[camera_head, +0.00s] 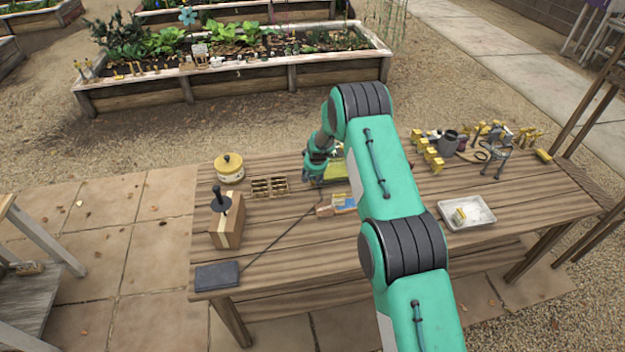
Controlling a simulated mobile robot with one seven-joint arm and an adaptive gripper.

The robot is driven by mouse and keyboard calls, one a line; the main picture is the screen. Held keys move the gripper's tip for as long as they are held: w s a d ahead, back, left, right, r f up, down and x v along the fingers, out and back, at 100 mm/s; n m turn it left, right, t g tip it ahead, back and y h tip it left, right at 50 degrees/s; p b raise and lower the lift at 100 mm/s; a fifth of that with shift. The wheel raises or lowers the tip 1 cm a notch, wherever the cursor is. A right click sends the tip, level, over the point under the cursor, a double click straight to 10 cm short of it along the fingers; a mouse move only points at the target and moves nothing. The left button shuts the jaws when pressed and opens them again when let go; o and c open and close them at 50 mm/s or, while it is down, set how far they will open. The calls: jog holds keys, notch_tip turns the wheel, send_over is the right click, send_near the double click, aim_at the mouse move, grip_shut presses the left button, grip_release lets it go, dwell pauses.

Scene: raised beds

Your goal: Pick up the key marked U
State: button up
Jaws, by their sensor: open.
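I cannot make out a key marked U anywhere in the head view; letters are too small to read and my arm covers part of the table. My gripper (314,182) is low over the middle of the wooden table (290,235), pointing down. Its fingers are small and partly dark here, but it appears open, with nothing visible in it. A yellow-green flat object (339,169) lies just right of it, partly hidden by my arm. A small box with blue and orange contents (341,204) lies in front of it.
Left on the table are a yellow round tin (229,167), a divided tray (269,187), a cardboard box (227,220) with a black-handled object, and a dark slab (217,276). Right are a white tray (467,212) and clustered yellow pieces (432,155). The front middle is mostly clear.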

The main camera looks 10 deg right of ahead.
jog(key=shift+w+f, duration=0.1)
jog(key=shift+f, duration=0.2)
dwell(0.4)
grip_shut()
